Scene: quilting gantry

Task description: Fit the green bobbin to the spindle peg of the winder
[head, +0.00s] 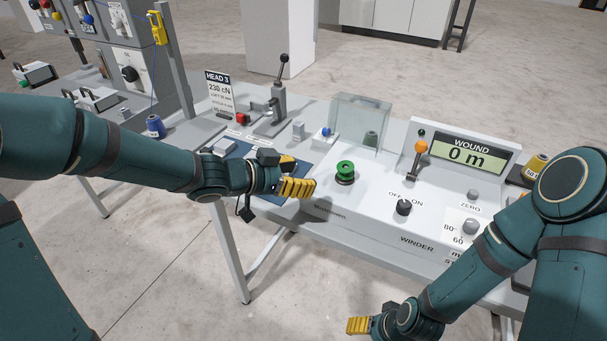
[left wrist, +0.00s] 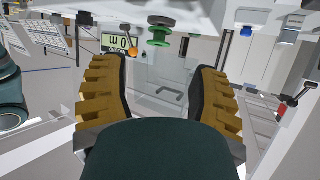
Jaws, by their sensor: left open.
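The green bobbin (head: 345,170) stands upright on the white deck of the winder (head: 380,222). It also shows upside down at the top of the left wrist view (left wrist: 159,41). A dark round part lies under it; the spindle peg is not clearly visible, so its seating cannot be judged. My left gripper (head: 298,188) is just left of the bobbin, apart from it. In the left wrist view its yellow fingers (left wrist: 162,100) are wide apart with nothing between them. My right gripper (head: 358,325) is low at the front, away from the bobbin, its opening unclear.
A clear guard box (head: 360,122) stands just behind the bobbin. An orange-knobbed lever (head: 420,148), a black OFF/ON knob (head: 404,207) and the display (head: 468,153) are to the right. A lever clamp (head: 272,105) and blue mat (head: 228,148) lie left.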

